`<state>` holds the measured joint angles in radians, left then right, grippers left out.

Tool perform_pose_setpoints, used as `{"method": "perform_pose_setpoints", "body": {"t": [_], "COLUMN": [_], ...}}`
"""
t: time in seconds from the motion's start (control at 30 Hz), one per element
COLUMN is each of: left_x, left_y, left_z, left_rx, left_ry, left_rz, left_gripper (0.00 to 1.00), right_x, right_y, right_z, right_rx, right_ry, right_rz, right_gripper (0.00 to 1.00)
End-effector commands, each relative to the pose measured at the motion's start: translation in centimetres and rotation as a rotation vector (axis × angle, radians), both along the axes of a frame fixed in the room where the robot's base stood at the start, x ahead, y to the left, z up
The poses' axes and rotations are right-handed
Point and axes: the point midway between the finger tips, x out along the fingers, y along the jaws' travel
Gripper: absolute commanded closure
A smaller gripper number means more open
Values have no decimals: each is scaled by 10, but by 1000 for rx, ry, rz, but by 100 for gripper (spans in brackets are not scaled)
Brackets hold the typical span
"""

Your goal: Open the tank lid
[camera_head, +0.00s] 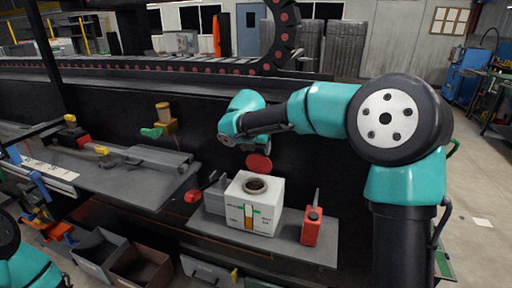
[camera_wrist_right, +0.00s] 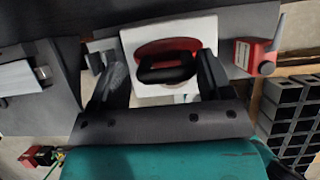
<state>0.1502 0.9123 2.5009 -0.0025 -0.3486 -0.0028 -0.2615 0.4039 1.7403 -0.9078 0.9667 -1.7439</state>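The tank is a white box (camera_head: 254,210) with a round dark opening (camera_head: 256,186) on its top, standing on a grey bench. The red round lid (camera_head: 259,163) is off the opening and hangs tilted above it, just under my right gripper (camera_head: 245,143). In the right wrist view the lid (camera_wrist_right: 144,50) shows its black handle (camera_wrist_right: 168,68) between the two fingers of my right gripper (camera_wrist_right: 165,78). The fingers look closed around this handle, though the exact contact is hard to see. Only part of my left arm shows at the lower left; its gripper is out of view.
A red can (camera_head: 312,226) stands right of the tank and also shows in the wrist view (camera_wrist_right: 250,57). Dark bins (camera_head: 140,270) sit at the lower left. A grey workbench (camera_head: 130,183) with tools lies left. A black drag chain (camera_head: 170,68) runs behind.

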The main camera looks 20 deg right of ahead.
Motion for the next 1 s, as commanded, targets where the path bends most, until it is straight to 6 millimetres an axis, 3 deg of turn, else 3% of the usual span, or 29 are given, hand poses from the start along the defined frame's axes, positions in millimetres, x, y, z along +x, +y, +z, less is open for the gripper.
{"method": "perform_pose_setpoints", "body": {"t": [0.47,0.67,1.0], "left_x": [0,0,0], "left_y": [0,0,0], "left_z": [0,0,0], "left_rx": [0,0,0], "left_ry": [0,0,0], "left_rz": [0,0,0], "left_gripper": [57,57,57], "right_x": [-4,-13,-37], "right_y": [1,10,29], "right_z": [7,32,90], "right_rx": [0,0,1], "right_ry": [2,0,-1], "right_rz": [-4,-1,0], "right_gripper": [29,29,29]}}
